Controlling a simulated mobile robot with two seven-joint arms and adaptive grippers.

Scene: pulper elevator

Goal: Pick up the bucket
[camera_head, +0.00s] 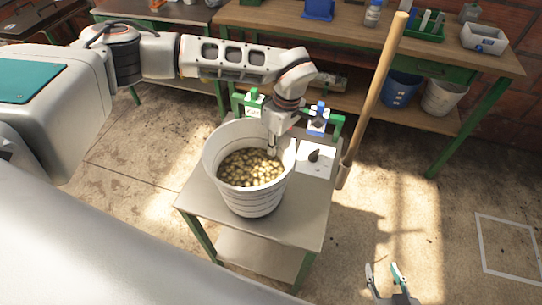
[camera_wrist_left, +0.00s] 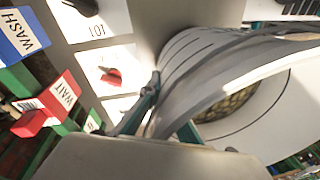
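A white ribbed bucket (camera_head: 250,203), part filled with yellowish beans (camera_head: 250,168), stands upright on a small metal-topped table (camera_head: 310,218). My left gripper (camera_head: 275,150) points down at the bucket's right rim. In the left wrist view (camera_wrist_left: 170,110), one finger lies along the outside of the bucket wall (camera_wrist_left: 190,65) and a dark finger part shows inside the rim. The wall passes between the fingers, but whether they clamp it is not clear. My right gripper (camera_head: 387,280) is low at the bottom edge, open and empty, away from the bucket.
A long wooden handle (camera_head: 375,90) leans beside the table's right edge. WASH (camera_wrist_left: 25,35) and WAIT (camera_wrist_left: 60,95) signs stand near the gripper. A workbench (camera_head: 340,30) is behind; floor at right is mostly clear.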

